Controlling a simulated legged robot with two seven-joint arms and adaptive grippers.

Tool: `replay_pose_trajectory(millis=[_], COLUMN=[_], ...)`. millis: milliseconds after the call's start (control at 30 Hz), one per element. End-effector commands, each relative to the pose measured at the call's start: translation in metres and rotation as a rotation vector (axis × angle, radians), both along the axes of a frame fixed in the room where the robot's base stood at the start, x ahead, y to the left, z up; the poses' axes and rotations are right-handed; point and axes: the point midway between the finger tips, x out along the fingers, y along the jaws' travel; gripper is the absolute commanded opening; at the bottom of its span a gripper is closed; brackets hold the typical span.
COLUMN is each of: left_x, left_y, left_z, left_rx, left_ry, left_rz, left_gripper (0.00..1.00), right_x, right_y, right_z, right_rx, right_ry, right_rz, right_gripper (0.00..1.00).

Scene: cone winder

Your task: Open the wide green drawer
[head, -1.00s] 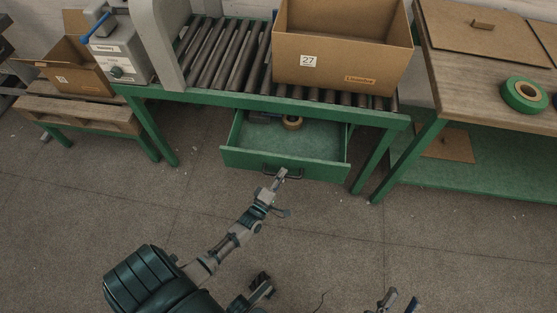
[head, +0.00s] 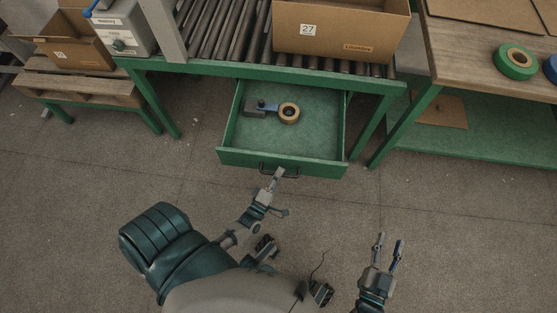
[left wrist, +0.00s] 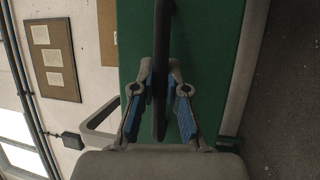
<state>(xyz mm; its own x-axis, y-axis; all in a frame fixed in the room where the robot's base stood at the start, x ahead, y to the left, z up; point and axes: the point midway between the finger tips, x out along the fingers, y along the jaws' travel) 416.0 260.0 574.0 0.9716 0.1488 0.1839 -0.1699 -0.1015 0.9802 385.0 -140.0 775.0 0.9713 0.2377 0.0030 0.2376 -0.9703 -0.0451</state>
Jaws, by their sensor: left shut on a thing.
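The wide green drawer (head: 282,160) is pulled out well from under the roller conveyor, its inside in view. A tape roll (head: 288,113) and a dark tool with a blue part (head: 262,107) lie in it. My left gripper (head: 277,174) is at the dark handle (head: 266,170) on the drawer front. In the left wrist view, my left gripper's blue-padded fingers (left wrist: 159,110) are shut around the dark handle bar (left wrist: 160,70), with the green front behind it. My right gripper (head: 390,246) is open and empty above the floor at the lower right.
A cardboard box marked 27 (head: 340,29) stands on the rollers above. A workbench (head: 468,50) with a green tape roll (head: 516,62) is at the right, and a low wooden bench (head: 85,88) at the left. The floor before the drawer is clear.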

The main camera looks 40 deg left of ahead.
Motion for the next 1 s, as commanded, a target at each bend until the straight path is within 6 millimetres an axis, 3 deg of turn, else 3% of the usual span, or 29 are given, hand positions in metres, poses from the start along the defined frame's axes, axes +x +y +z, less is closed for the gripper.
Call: replay_pose_trajectory(millis=[167, 200, 300, 667, 767, 1000], left_x=[-0.002, -0.002, -0.002, -0.005, -0.017, -0.068], left_y=[-0.003, -0.003, -0.003, -0.001, -0.003, -0.011], left_z=[-0.007, -0.007, -0.006, -0.003, -0.006, -0.017], left_rx=[-0.003, -0.003, -0.001, 0.0, 0.0, 0.0], left_ry=[0.018, 0.018, 0.015, 0.007, 0.009, 0.013], left_rz=[-0.007, -0.007, -0.006, -0.002, -0.003, -0.005], left_gripper=[0.0, 0.15, 0.39, 0.39, 0.39, 0.39], right_x=[0.0, 0.0, 0.0, 0.0, 0.0, 0.0], right_y=[0.0, 0.0, 0.0, 0.0, 0.0, 0.0], right_z=[-0.001, -0.001, -0.001, 0.0, 0.0, 0.0], right_rx=[0.0, 0.0, 0.0, 0.0, 0.0, 0.0], right_ry=[0.0, 0.0, -0.001, -0.001, -0.001, -0.002], right_rz=[0.0, 0.0, 0.0, 0.001, 0.001, 0.0], right_gripper=[0.4, 0.4, 0.4, 0.4, 0.4, 0.4])
